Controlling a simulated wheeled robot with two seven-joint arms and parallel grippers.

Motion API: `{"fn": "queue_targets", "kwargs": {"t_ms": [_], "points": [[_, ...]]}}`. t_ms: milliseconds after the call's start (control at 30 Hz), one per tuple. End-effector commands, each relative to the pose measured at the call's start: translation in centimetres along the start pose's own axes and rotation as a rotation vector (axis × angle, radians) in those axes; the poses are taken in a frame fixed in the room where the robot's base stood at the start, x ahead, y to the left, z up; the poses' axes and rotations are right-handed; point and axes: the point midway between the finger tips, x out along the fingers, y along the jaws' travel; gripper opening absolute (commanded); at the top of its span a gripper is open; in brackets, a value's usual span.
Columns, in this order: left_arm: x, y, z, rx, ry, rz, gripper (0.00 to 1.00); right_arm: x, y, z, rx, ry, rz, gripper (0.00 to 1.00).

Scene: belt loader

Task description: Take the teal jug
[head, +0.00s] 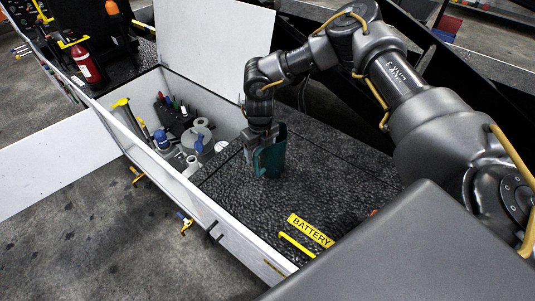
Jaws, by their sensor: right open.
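The teal jug (272,158) stands upright on the black textured deck (250,205) of the loader, near the open compartment. My right gripper (254,152) points down at the jug's left side, its fingers close to or around the jug's edge. The gripper is open. I cannot tell whether a finger touches the jug. Part of the jug's upper left side is hidden by the gripper. My left gripper is not in view.
An open white-walled compartment (192,88) left of the jug holds tools, a blue-topped item (161,139) and grey parts. A raised white lid (215,35) stands behind. A yellow BATTERY label (310,231) lies on the deck in front. A red extinguisher (86,64) is at upper left.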

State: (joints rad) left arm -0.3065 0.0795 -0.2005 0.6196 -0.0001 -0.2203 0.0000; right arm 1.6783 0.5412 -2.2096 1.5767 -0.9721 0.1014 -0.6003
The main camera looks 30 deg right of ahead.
Motion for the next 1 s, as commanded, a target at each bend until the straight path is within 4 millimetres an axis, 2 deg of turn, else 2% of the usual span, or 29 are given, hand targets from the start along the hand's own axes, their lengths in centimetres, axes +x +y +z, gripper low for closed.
{"fn": "queue_targets", "kwargs": {"t_ms": [267,767,1000], "points": [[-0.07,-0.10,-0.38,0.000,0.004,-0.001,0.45,0.49,0.05,0.06,-0.001,-0.002,0.000,0.71],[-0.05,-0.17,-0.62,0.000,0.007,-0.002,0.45,0.52,0.05,-0.03,-0.001,0.001,0.000,0.09],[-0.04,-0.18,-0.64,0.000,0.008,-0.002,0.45,0.52,0.04,-0.10,0.000,0.003,0.001,0.08]]}}
